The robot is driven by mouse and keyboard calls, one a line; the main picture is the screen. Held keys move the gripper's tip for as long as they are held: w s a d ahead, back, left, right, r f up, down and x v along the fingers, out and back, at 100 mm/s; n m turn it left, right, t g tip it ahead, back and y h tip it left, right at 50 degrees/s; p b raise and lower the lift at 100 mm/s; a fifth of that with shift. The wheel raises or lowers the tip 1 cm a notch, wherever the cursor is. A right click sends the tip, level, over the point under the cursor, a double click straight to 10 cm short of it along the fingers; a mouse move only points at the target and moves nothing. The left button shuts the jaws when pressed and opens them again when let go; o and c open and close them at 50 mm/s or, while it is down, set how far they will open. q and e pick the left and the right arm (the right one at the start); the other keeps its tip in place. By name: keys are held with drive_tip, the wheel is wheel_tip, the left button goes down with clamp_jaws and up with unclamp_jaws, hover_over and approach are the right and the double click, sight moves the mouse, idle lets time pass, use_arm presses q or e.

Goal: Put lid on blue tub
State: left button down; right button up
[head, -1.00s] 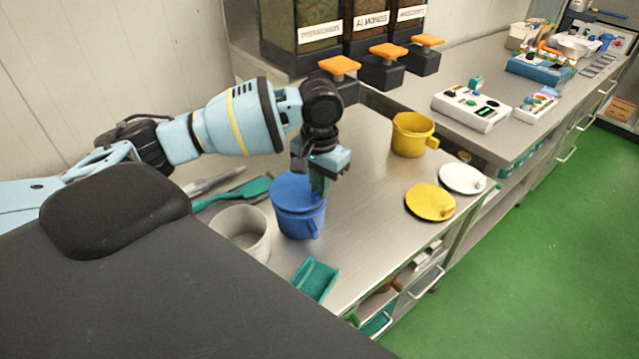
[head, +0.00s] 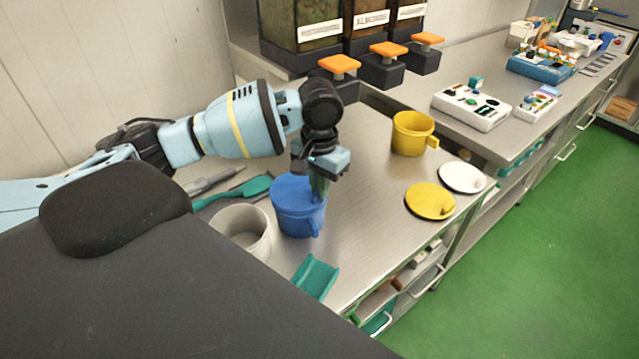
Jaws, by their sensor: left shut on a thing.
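The blue tub (head: 300,223) stands on the steel counter, with a handle on its front right. The round blue lid (head: 290,190) lies over the tub's mouth and looks about level; I cannot tell whether it is fully seated. My left gripper (head: 319,187) points down at the lid's right side and is shut on the lid. Its fingertips partly hide the grip point. My right gripper is not in view.
A white tub (head: 243,232) stands open, close left of the blue tub. A teal scoop (head: 314,277) lies in front, a green spatula (head: 235,192) behind. A yellow tub (head: 412,133), yellow lid (head: 428,202) and white lid (head: 462,177) are to the right. The counter between is clear.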

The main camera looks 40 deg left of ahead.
use_arm(q)
drive_tip(key=shift+f, duration=0.15)
idle(0.5)
drive_tip(key=c, duration=0.9)
unclamp_jaws()
drive_tip(key=shift+c, duration=0.2)
drive_tip(key=shift+r, duration=3.5)
drive_tip(key=shift+d+f, duration=0.1)
